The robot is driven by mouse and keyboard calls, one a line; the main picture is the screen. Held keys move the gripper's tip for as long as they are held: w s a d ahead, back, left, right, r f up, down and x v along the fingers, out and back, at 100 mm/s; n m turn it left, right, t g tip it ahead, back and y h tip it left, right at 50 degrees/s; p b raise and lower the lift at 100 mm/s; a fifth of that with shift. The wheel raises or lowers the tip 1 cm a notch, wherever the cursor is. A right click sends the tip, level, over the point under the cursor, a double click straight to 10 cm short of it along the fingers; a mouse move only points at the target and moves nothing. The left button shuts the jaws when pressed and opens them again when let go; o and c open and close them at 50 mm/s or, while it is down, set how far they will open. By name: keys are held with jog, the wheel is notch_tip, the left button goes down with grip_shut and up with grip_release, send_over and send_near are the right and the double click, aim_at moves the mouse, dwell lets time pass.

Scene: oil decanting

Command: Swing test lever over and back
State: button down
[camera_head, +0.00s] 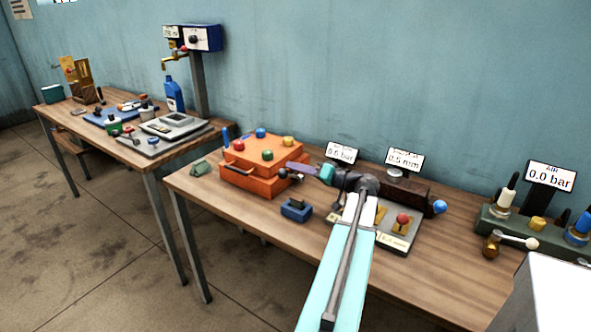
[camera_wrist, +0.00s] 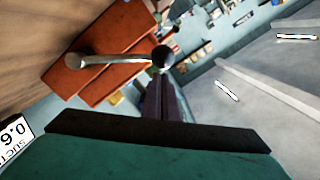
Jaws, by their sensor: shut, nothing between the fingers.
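A metal lever with a dark ball knob (camera_wrist: 162,56) shows in the wrist view, its bare rod running left from the ball. In the head view a dark ball (camera_head: 283,173) sits by my fingertips, in front of the orange box. My gripper (camera_head: 291,167) is shut and empty, its dark purple fingers pointing left. In the wrist view the fingers of my gripper (camera_wrist: 158,76) end close to the ball; I cannot tell whether they touch it. Another lever with a white knob (camera_head: 531,243) sits on a brass valve at the right.
The orange box (camera_head: 255,183) with coloured knobs stands left of my gripper. A small blue block (camera_head: 296,211) lies in front. Gauge signs (camera_head: 342,153) stand behind my arm. A plate with a red knob (camera_head: 403,219) is at right. Bare wooden table (camera_head: 215,190) shows at left.

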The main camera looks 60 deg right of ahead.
jog(key=s+d+r+b, duration=0.2)
jog(key=s+r, duration=0.1)
jog(key=s, duration=0.8)
jog(key=shift+d, duration=0.1)
dwell(0.4)
